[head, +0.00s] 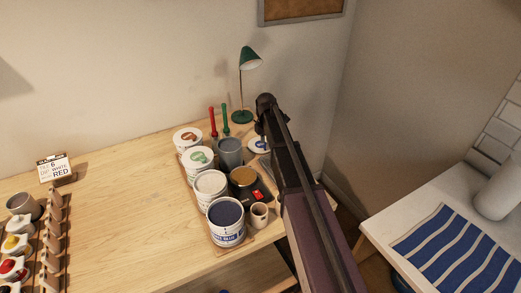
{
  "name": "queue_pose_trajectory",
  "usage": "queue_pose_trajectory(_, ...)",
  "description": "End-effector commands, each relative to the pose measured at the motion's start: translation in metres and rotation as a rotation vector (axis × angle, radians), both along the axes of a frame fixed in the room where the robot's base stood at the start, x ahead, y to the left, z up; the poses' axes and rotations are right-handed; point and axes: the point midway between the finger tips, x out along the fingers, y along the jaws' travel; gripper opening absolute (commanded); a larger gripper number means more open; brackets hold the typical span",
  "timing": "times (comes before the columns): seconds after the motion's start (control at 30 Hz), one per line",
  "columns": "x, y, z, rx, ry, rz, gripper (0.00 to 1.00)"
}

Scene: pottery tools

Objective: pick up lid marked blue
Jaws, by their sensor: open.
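A white lid with a blue mark (258,146) lies on the far right part of the table in the head view, in front of the lamp; my arm hides part of its right side. My gripper (261,131) is small and dark in this view and appears close to the lid, just above or behind it; I cannot tell whether they touch. It is open, and nothing shows between its fingers. An open jar of dark blue glaze (227,212), with blue lettering, stands at the near end of the group of jars.
Jars with brown (187,136) and green (198,157) marked lids, a pale-topped jar (211,183), a grey cup (230,150) and a small cup (259,213) crowd left of my arm. A green lamp (243,85) stands behind. The table's middle (125,215) is clear.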

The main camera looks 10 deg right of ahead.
Motion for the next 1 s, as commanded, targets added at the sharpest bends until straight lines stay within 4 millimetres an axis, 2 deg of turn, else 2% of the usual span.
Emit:
queue_pose_trajectory(0.1, 0.0, 0.0, -0.013, 0.0, 0.0, 0.0, 0.51)
queue_pose_trajectory(0.3, 0.0, 0.0, -0.019, 0.0, 0.0, 0.0, 0.51)
queue_pose_trajectory(0.93, 0.0, 0.0, -0.019, 0.0, 0.0, 0.0, 0.51)
queue_pose_trajectory(0.97, 0.0, 0.0, -0.019, 0.0, 0.0, 0.0, 0.48)
queue_pose_trajectory(1.0, 0.0, 0.0, -0.019, 0.0, 0.0, 0.0, 0.36)
